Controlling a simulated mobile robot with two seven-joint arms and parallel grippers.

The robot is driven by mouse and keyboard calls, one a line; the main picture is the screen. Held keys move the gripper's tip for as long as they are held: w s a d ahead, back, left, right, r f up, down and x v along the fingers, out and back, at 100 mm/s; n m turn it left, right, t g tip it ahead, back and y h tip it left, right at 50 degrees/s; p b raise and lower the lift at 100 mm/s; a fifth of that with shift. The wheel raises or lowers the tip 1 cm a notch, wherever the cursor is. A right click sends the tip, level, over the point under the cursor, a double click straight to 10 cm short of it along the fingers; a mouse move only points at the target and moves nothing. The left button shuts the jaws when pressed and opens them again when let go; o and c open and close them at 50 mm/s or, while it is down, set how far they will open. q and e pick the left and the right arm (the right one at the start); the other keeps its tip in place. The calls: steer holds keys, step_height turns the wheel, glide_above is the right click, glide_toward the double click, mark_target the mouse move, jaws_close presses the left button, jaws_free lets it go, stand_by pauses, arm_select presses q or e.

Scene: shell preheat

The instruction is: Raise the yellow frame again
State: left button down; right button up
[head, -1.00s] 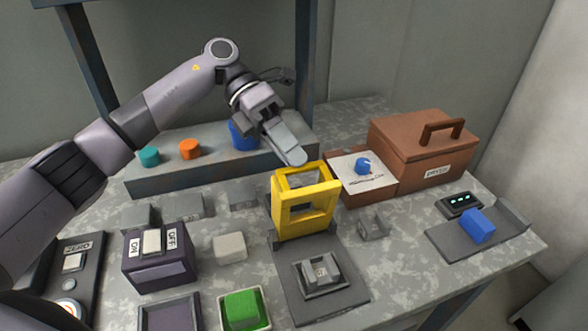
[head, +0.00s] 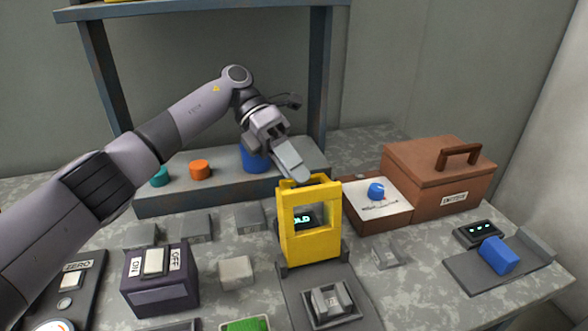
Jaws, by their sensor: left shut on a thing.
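The yellow frame (head: 318,250) stands nearly upright at the back end of a dark base plate (head: 295,290) in the middle of the table. Through its window a small dark display (head: 303,219) with pale lit characters shows. My left gripper (head: 296,179) reaches down from the upper left and is shut on the top bar of the frame. Its fingertips partly hide that bar. A grey block sits in a holder (head: 330,303) on the plate in front of the frame. My right gripper is out of view.
A brown box with a handle (head: 440,175) and a panel with a blue knob (head: 377,192) stand to the right. A blue block (head: 498,256) lies on a grey plate at far right. A purple ON/OFF switch box (head: 160,280) stands left.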

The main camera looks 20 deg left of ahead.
arm_select(q)
steer(key=shift+a+f, duration=0.1)
steer(key=shift+f, duration=0.7)
steer(key=c, duration=1.3)
jaws_free()
steer(key=shift+o, duration=0.7)
steer(key=shift+w+f, duration=0.15)
steer(key=shift+r, duration=0.3)
steer(key=v, duration=0.7)
steer(key=shift+p, duration=0.35)
